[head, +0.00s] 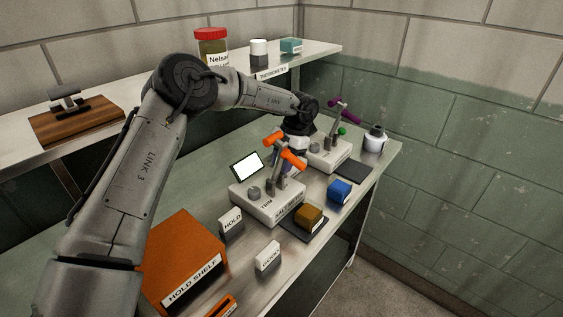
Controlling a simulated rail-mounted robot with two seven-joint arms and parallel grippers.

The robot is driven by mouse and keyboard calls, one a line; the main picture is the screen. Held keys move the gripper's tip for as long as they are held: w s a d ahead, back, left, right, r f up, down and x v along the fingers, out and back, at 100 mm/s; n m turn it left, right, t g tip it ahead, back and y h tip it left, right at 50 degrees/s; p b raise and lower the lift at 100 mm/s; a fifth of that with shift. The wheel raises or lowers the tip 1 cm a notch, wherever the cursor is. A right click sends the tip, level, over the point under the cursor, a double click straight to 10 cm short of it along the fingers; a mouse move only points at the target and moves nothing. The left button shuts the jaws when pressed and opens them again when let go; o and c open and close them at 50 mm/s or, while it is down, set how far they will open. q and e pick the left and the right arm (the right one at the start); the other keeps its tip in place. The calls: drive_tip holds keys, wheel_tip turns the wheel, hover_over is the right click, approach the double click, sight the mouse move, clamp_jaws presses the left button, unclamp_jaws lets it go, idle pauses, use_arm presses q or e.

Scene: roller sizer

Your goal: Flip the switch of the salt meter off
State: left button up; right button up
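The nearer light-grey meter (262,203) stands on the bench, with a white lit screen (247,166), a round grey knob (254,193) and an upright post topped by an orange bar (285,150). My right gripper is out of view.
A brown block (309,216) sits on a dark pad beside the nearer meter. A blue block (340,192), a "HOLD" sign (231,222) and an orange "HOLD SHELF" box (182,252) are around it. A white-and-black jar (375,140) stands at the back right.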

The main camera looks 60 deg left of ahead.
sight(293, 181)
use_arm(q)
drive_tip(key=shift+w+d+g+y, duration=0.15)
drive_tip(key=shift+d+g+y, duration=0.3)
drive_tip(key=shift+y, duration=0.65)
drive_tip(key=y, duration=0.1)
drive_tip(key=d+n+g+y, duration=0.1)
drive_tip(key=y, duration=0.1)
drive_tip(key=shift+w+d+f, duration=0.1)
drive_tip(key=shift+w+d, duration=0.15)
drive_tip(key=shift+d, duration=0.05)
drive_tip(key=y, duration=0.1)
drive_tip(key=d+g+y+b, duration=0.1)
drive_tip(key=shift+w+f+n+y+b, duration=0.2)
drive_tip(key=shift+n+y+b, duration=0.1)
drive_tip(key=shift+n, duration=0.1)
drive_tip(key=shift+d+f+g+y+b, duration=0.1)
drive_tip(key=shift+d+g+y+b, duration=0.2)
drive_tip(key=shift+y, duration=0.2)
drive_tip(key=shift+w, duration=0.1)
drive_tip(key=o, duration=0.9)
drive_tip(key=shift+a, duration=0.1)
